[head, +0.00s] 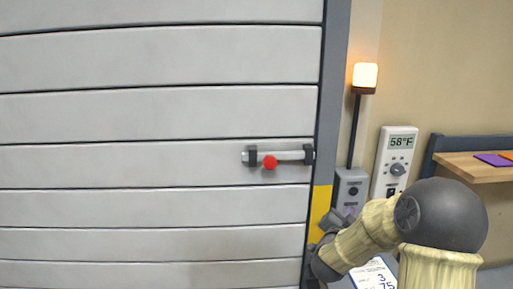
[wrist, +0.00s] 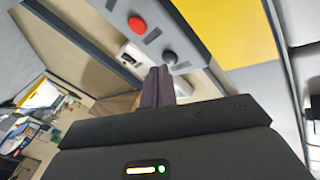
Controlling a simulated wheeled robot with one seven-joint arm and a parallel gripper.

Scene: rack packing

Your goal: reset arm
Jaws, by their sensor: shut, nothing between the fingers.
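My gripper (wrist: 159,85) shows in the wrist view with its two dark fingers together and nothing between them. Its fingertips are beside a grey control panel (wrist: 188,40) that carries a red button (wrist: 137,24) and a dark round knob (wrist: 169,57). I cannot tell whether the fingers touch the panel. In the head view my arm (head: 365,240) is bent at the lower right, its end by the yellow part of the door frame (head: 320,205). The fingers are hard to make out there.
A slatted grey door (head: 150,115) fills the left, with a bolt (head: 290,156) and its red knob (head: 270,162). A lit lamp (head: 365,75) stands above a grey switch box (head: 351,187).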

